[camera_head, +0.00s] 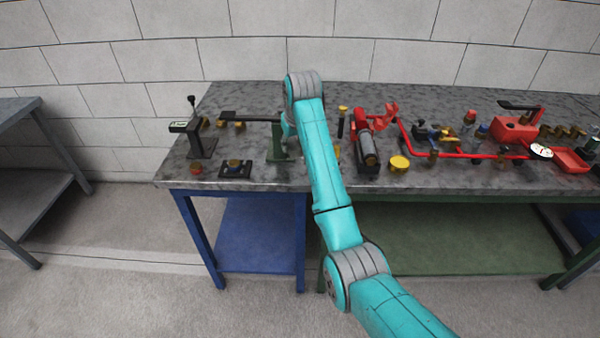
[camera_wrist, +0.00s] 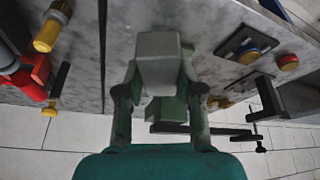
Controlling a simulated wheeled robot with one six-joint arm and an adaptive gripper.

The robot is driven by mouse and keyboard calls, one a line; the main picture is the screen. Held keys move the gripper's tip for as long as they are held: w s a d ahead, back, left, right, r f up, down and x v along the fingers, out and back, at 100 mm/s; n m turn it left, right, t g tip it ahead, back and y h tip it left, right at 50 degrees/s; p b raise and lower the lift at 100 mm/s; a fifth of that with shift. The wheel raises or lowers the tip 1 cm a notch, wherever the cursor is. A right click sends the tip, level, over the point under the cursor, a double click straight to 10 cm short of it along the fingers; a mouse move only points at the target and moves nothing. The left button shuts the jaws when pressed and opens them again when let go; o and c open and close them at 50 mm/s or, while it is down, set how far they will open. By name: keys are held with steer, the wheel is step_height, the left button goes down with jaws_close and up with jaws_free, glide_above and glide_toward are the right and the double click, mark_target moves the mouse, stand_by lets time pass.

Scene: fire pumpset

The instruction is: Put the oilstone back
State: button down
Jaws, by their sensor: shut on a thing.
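The oilstone, a pale grey block (camera_wrist: 158,47), sits between the two fingers of my gripper (camera_wrist: 159,76) in the wrist view. The fingers are shut on its sides, and the block is over the grey table top. Part of a green stand (camera_wrist: 168,110) shows just behind the block; I cannot tell whether they touch. In the head view the green stand (camera_head: 277,143) is left of my arm, with a dark bar running left from its top. My arm hides the gripper and the oilstone in that view.
A red and grey cylinder assembly (camera_head: 367,145), a yellow cap (camera_head: 399,163) and red piping (camera_head: 470,154) lie right of my arm.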

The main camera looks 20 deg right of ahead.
glide_above(294, 173)
steer(key=s, duration=0.1)
step_height(294, 173, down, 5)
steer(key=shift+s+r, duration=0.1)
steer(key=shift+r, duration=0.1)
steer(key=shift+f, duration=2.55)
steer(key=c, duration=0.7)
jaws_free()
steer(key=shift+f, duration=0.1)
